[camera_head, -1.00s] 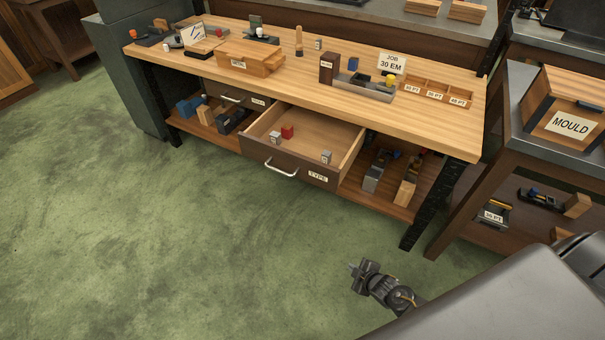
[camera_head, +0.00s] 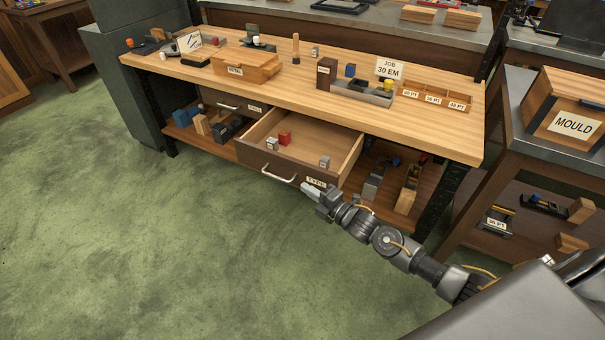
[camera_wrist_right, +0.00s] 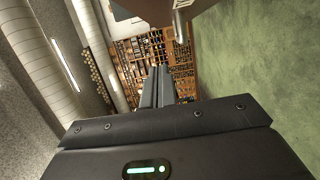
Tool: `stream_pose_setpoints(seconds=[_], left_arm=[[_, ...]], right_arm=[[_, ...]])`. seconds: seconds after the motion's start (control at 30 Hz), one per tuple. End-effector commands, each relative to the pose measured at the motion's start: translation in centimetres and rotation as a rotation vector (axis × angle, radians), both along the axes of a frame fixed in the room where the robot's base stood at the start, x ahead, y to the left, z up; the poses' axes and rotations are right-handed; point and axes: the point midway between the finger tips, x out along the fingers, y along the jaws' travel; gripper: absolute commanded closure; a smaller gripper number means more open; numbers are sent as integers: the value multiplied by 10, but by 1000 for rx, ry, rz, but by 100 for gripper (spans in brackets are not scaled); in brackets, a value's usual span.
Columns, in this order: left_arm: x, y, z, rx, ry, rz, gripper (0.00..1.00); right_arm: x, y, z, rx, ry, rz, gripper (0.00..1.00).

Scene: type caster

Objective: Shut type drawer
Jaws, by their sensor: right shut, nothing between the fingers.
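The type drawer (camera_head: 257,160) stands pulled out from under the workbench, with a dark front, a pale bar handle (camera_head: 281,176) and a TYPE label. Inside lie a red block (camera_head: 285,138) and grey type blocks, one (camera_head: 272,144) near the front left and one (camera_head: 324,161) at the right. My right gripper (camera_head: 309,189) is shut and empty, just in front of the right end of the drawer front, by the label; I cannot tell if it touches. Its closed fingers also show in the right wrist view (camera_wrist_right: 157,86). My left gripper is not in view.
The workbench top (camera_head: 335,112) carries a wooden box, a JOB 30 EM sign (camera_head: 388,68) and a divided tray. A second drawer (camera_head: 232,104) at the left looks shut. A MOULD box (camera_head: 570,128) stands on the right-hand table. Green floor is clear at left.

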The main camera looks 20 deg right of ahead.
Motion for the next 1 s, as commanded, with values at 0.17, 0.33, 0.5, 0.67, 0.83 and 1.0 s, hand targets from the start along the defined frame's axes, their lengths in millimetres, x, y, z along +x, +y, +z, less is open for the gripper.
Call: stream_pose_setpoints(seconds=[0.17,0.33,0.5,0.67,0.83,1.0], left_arm=[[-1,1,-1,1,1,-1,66],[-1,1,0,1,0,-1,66],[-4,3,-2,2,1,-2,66],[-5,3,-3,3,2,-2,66],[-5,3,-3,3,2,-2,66],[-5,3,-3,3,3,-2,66]], right_arm=[[36,17,1,3,-1,-1,100],[58,11,0,-3,1,-3,100],[69,-3,0,0,1,-1,100],[72,-8,0,0,1,-1,100],[73,-9,-1,1,3,-1,100],[73,-9,-1,0,1,-1,100]])
